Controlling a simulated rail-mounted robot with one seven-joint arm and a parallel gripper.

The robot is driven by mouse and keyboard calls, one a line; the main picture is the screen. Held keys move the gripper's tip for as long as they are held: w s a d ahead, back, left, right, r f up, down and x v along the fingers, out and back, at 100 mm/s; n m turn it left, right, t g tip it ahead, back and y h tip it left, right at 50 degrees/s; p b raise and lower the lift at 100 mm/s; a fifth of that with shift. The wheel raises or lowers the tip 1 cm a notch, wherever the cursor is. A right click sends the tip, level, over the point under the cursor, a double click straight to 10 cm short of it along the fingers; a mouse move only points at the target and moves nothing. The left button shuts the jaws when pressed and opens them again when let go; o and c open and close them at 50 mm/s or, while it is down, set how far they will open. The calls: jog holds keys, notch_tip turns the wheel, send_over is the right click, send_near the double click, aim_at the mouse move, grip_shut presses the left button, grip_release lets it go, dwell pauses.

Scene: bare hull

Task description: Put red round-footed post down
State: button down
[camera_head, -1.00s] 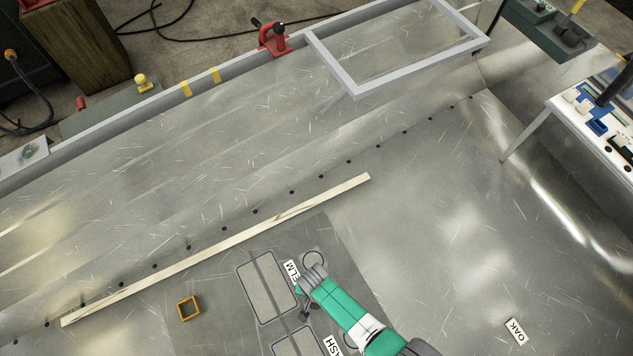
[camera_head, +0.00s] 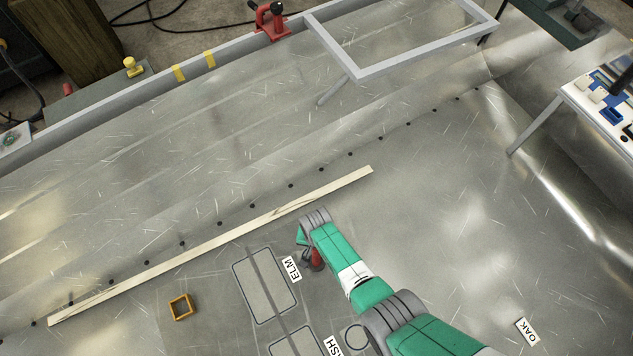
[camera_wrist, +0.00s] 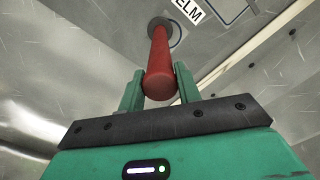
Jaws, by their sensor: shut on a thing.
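The red round-footed post (camera_wrist: 160,55) stands between the two green fingers of my gripper (camera_wrist: 159,73) in the wrist view. My gripper is shut on its near end. Its round foot points away from me, close beside the ELM label (camera_wrist: 187,10), and a dark ring outline shows around the foot. In the head view, a little of the red post (camera_head: 317,260) shows below my wrist, right of the ELM label (camera_head: 291,268). My arm hides most of it there. I cannot tell whether the foot touches the floor.
Outlined panels (camera_head: 265,285) lie left of the labels. A small orange square frame (camera_head: 181,307) and a long wooden strip (camera_head: 215,245) lie on the metal floor. An OAK label (camera_head: 527,331) lies right, with clear floor around it.

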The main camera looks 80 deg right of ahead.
notch_tip(320, 180, down, 3)
jog(key=shift+r+b, duration=0.2)
jog(key=shift+b, duration=0.25)
jog(key=c, duration=1)
grip_release()
notch_tip(320, 180, up, 12)
jog(key=p, duration=0.8)
jog(key=shift+r, duration=0.15)
